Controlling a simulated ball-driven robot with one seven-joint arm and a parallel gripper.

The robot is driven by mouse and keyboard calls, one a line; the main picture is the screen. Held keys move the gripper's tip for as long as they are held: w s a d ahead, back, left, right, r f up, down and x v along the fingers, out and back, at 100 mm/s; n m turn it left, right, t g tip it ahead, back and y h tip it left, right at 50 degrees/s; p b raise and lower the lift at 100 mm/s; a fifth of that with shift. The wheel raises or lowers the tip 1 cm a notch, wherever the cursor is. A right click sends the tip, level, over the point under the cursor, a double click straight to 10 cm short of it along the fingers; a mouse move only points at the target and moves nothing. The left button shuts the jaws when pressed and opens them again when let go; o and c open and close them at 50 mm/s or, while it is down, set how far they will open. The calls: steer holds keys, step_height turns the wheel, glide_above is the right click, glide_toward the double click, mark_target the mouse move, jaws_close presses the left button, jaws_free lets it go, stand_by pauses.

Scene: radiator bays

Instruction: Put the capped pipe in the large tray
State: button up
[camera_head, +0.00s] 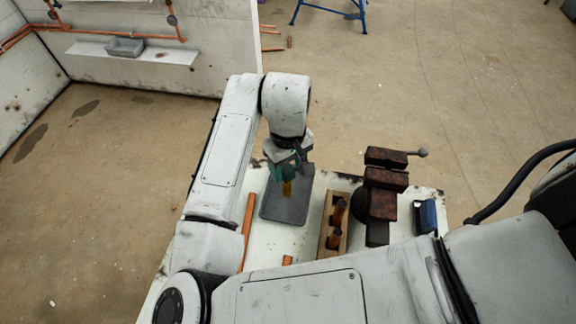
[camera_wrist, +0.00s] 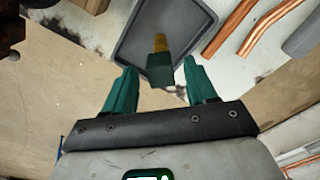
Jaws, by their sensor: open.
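A short yellow-brown piece (camera_head: 287,188), likely the capped pipe, shows below my gripper (camera_head: 289,165) and against the large grey tray (camera_head: 283,212). In the wrist view the same piece (camera_wrist: 160,43) stands out past a dark green block, between and beyond the fingertips of my gripper (camera_wrist: 160,75). The green fingers are spread apart, with clear gaps on both sides of it. The tray (camera_wrist: 205,10) lies behind it there. I cannot tell whether the piece touches the tray floor.
On the white bench (camera_head: 215,275), a copper pipe (camera_head: 248,230) lies left of the tray. A wooden rack (camera_head: 326,246) with copper pieces stands right of it. Farther right are a rusty vise (camera_head: 384,204) and a blue object (camera_head: 424,217). A wall shelf (camera_head: 130,53) is behind left.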

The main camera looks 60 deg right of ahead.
step_height(320, 180, up, 12)
steer(key=shift+f, duration=0.25)
stand_by(0.3)
